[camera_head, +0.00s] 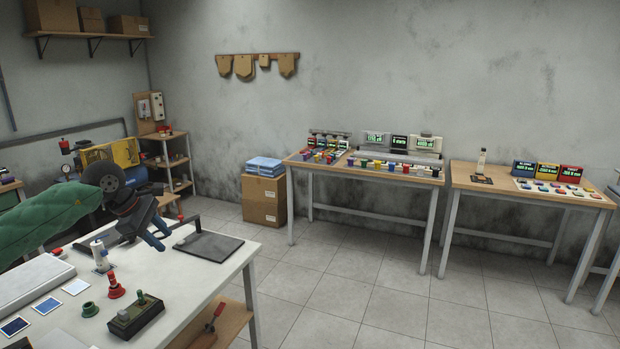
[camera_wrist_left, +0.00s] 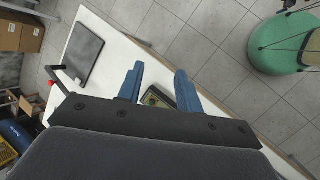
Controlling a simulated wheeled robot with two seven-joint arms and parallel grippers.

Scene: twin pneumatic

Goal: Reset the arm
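My left arm comes in from the left in a green sleeve. My left gripper (camera_head: 163,238) has two blue fingers and hangs above the white workbench (camera_head: 190,285). The left wrist view shows the gripper (camera_wrist_left: 157,75) with its fingers apart and nothing held between them. A dark green box (camera_wrist_left: 157,98) shows below, between the fingers, on the bench and not touched as far as I can see. That view also shows a dark flat plate (camera_wrist_left: 82,55) on the bench. My right gripper is not in view.
On the bench stand a dark green control box (camera_head: 136,316), a red knobbed piece (camera_head: 115,286), a green cylinder (camera_head: 89,309), a white bottle-like piece (camera_head: 100,256) and a dark plate (camera_head: 209,246). Two wooden tables stand across the room. The tiled floor between is clear.

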